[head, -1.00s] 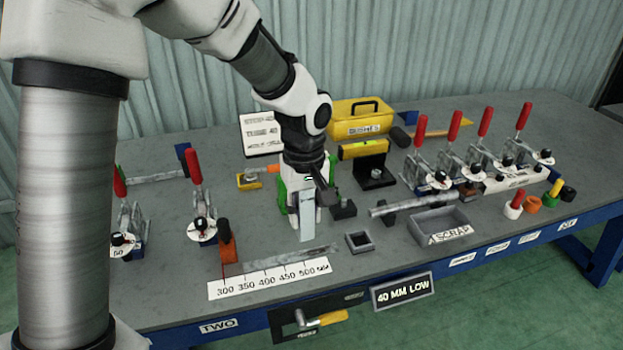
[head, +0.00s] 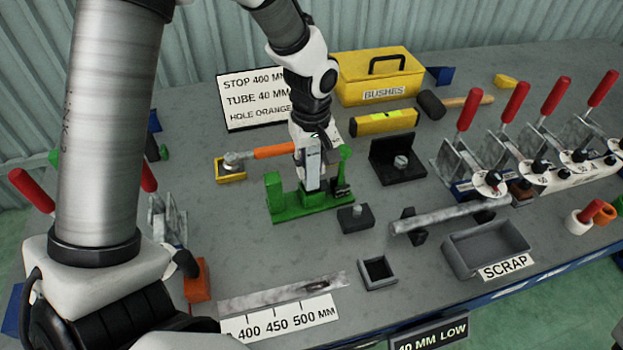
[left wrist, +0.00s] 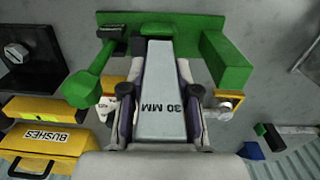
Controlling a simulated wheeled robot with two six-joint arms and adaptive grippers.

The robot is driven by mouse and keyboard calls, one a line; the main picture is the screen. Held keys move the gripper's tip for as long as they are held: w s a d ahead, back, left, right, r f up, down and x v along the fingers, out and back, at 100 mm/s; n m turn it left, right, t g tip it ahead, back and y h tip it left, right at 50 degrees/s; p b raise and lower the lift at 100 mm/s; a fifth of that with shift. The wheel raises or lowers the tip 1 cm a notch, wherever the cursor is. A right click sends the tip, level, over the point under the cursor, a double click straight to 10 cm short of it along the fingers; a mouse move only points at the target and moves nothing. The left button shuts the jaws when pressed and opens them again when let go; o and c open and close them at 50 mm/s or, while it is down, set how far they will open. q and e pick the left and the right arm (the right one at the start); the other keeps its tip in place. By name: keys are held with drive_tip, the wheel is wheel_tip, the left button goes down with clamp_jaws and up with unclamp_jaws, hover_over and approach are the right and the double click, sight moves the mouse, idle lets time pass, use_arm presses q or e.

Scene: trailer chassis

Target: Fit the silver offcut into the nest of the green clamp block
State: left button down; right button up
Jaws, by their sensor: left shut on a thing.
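My left gripper (head: 313,150) is shut on the silver offcut (head: 313,172), a flat bar. In the left wrist view the offcut (left wrist: 166,90) is marked 30 MM and lies between the two fingers (left wrist: 160,95). The gripper points down over the green clamp block (head: 300,212), which has uprights at both sides. The offcut's lower end is between these uprights, close to the base. In the left wrist view its far end meets the edge of the green block (left wrist: 225,60). I cannot tell whether it is seated in the nest. My right gripper is out of view.
An orange-handled tool (head: 272,151) lies just left of the gripper. A dark block with a peg (head: 355,218) and a black angle bracket (head: 398,162) stand right of the clamp block. The scrap tray (head: 485,248) and toggle clamps (head: 470,165) are further right.

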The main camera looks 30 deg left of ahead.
sight(311, 180)
use_arm(q)
drive_tip(key=shift+w+f, duration=0.1)
drive_tip(key=shift+f, duration=2.35)
drive_tip(key=c, duration=0.8)
unclamp_jaws()
drive_tip(key=shift+c, duration=0.2)
wheel_tip(311, 180, up, 12)
drive_tip(key=shift+r, duration=0.15)
